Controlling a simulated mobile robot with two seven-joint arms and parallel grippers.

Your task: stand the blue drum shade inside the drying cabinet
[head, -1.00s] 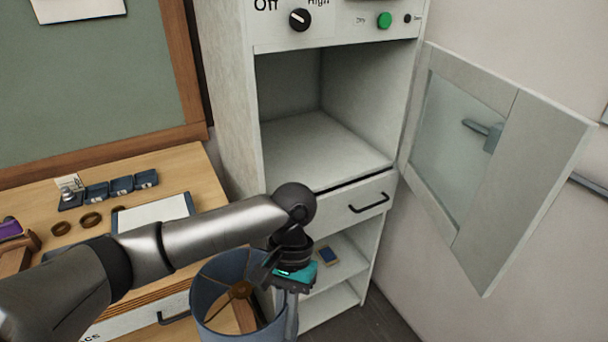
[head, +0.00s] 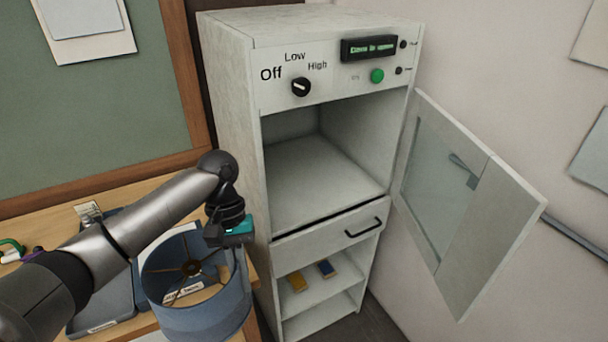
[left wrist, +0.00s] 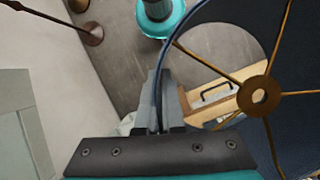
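The blue drum shade (head: 200,305) hangs upright at the lower left of the head view, its open top with brass spokes facing up. My left gripper (head: 236,240) is shut on the shade's right-hand rim; in the left wrist view the fingers (left wrist: 162,112) pinch the shade's wall (left wrist: 225,22). The drying cabinet (head: 232,130) stands right of the shade. Its main compartment (head: 315,185) is empty in the part I see, and its door (head: 480,215) is swung open to the right. My right gripper is not in view.
A wooden workbench (head: 130,185) with trays is behind and left of the shade. Below the compartment are a handled drawer (head: 330,230) and shelves holding small yellow (head: 297,282) and blue (head: 326,268) items. The dial (head: 301,87), green button (head: 377,76) and lit display (head: 369,47) are above.

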